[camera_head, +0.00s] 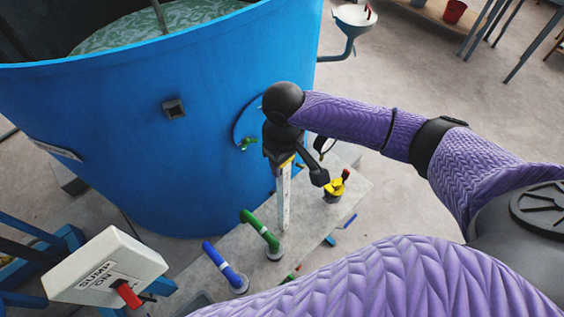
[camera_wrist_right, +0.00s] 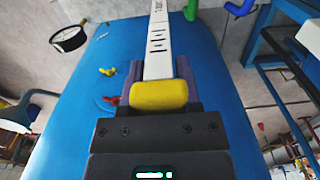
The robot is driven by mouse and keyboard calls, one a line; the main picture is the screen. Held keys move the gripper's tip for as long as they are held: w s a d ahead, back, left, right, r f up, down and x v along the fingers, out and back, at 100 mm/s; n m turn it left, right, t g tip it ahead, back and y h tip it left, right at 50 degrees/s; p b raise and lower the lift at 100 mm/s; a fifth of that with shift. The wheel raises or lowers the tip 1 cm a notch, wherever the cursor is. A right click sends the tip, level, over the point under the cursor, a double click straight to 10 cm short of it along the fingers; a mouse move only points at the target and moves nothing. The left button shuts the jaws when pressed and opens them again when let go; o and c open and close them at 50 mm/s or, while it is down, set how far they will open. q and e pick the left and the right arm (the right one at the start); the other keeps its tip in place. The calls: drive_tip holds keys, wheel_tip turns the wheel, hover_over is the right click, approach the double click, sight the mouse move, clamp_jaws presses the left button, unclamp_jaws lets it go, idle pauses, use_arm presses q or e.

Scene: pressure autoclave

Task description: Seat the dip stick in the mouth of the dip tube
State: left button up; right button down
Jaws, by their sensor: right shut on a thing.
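The dip stick (camera_head: 284,197) is a white strip with dark marks and a yellow grip. My right gripper (camera_head: 282,158) is shut on the yellow grip, and the strip hangs down close to upright, above the grey plinth, beside the blue tank. In the right wrist view the yellow grip (camera_wrist_right: 159,96) sits between the fingers and the white strip runs away from them. I cannot make out the dip tube's mouth for certain, nor whether the strip's lower end touches anything. My left gripper is out of view.
The blue tank (camera_head: 150,130) fills the left. On the grey plinth (camera_head: 312,215) stand a green pipe (camera_head: 260,230), a blue pipe (camera_head: 224,265) and a yellow-topped fitting (camera_head: 334,190). A white sign box (camera_head: 105,270) stands front left. A round gauge (camera_wrist_right: 68,38) shows in the wrist view.

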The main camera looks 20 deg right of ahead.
drive_tip(key=shift+f, duration=0.1)
drive_tip(key=shift+c, duration=1.5)
unclamp_jaws()
